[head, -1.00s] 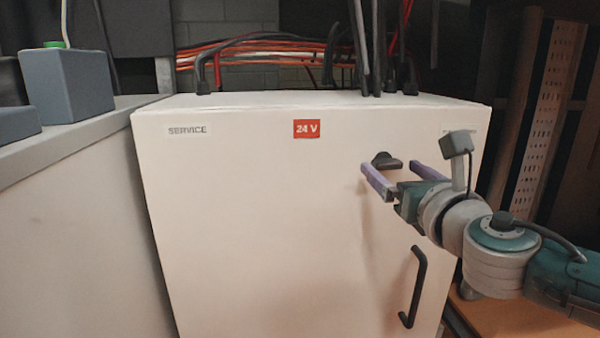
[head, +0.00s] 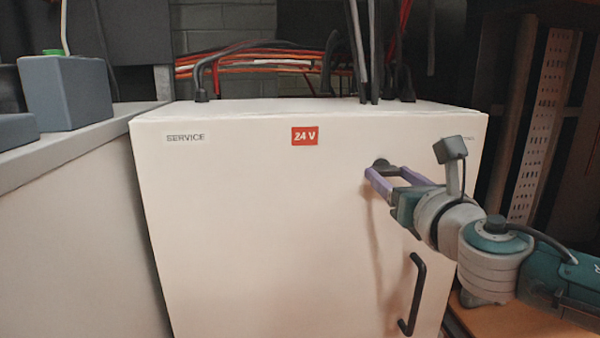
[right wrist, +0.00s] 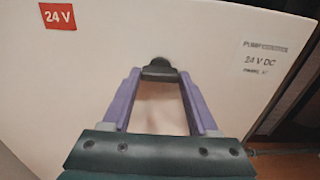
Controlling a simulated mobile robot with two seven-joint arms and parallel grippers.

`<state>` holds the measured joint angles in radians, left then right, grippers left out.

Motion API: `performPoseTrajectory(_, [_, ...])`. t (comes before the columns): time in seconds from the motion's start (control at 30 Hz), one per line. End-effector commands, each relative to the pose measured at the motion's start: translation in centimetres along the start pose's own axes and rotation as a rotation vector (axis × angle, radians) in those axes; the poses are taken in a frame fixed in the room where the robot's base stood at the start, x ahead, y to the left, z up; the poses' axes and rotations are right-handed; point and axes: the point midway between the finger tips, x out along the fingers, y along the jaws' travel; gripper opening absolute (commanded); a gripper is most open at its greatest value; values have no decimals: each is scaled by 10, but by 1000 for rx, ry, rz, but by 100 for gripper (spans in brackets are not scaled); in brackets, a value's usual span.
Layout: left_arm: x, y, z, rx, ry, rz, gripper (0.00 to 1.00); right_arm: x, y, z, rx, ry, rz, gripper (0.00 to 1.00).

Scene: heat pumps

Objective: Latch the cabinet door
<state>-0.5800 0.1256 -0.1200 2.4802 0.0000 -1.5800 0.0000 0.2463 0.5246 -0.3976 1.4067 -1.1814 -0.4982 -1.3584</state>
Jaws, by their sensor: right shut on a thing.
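The white cabinet door (head: 260,220) fills the middle of the head view and looks closed against its frame. A dark latch knob (head: 381,163) sits near its upper right; it also shows in the right wrist view (right wrist: 158,66). My right gripper (head: 385,171) has its purple fingers on either side of this knob, shut on it at the tips. The fingers partly hide the knob, so its exact turn is hard to tell. My left gripper is in neither view.
A black bar handle (head: 415,294) stands out from the door below my right gripper. A grey counter (head: 75,143) with a grey-blue box (head: 66,92) is at left. Cables (head: 270,62) run behind the cabinet top. A perforated panel (head: 545,120) stands at right.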

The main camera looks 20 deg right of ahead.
Motion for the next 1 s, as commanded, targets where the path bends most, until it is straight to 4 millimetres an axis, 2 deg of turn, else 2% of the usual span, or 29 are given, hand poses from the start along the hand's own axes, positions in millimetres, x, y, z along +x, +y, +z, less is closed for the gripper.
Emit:
performPoseTrajectory(0.03, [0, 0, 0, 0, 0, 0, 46, 0, 0, 0, 0, 0, 0, 14])
performPoseTrajectory(0.13, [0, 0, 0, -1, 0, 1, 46, 0, 0, 0, 0, 0, 0, 4])
performPoseTrajectory(0.47, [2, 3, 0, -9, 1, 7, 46, 0, 0, -1, 55, 0, 0, 4])
performPoseTrajectory(0.67, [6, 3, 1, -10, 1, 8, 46, 0, 0, -1, 178, -1, -1, 4])
performPoseTrajectory(1.0, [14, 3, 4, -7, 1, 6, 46, 0, 0, -1, 491, -1, 0, 4])
